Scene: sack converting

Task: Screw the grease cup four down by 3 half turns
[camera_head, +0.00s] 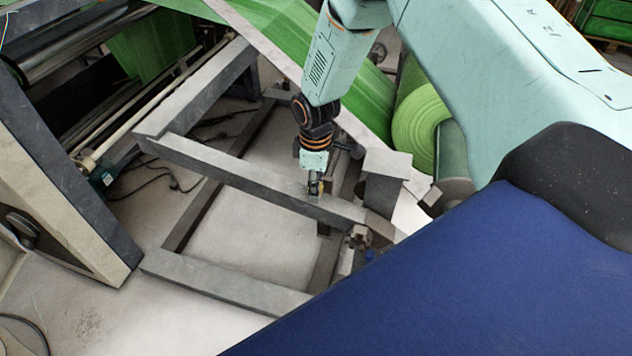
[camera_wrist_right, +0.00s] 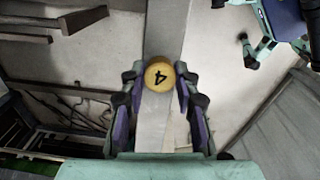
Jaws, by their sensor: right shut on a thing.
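The grease cup four (camera_wrist_right: 159,75) is a round yellow-brass cap with a black 4 on top, in the middle of the right wrist view. The 4 appears turned well away from upright. My right gripper (camera_wrist_right: 160,92) has its fingers on either side of the cup and is shut on it. In the head view my right gripper (camera_head: 315,190) points down at the grey frame beam, and its fingers hide most of the cup. The cup sits on the beam (camera_wrist_right: 158,125). My left gripper is not in view.
The grey steel frame (camera_head: 230,170) has open gaps down to the pale floor (camera_head: 240,235). A green roll (camera_head: 418,125) lies behind at the right. A machine side panel (camera_head: 70,190) stands at the left. A metal block (camera_head: 388,162) rises right of my gripper.

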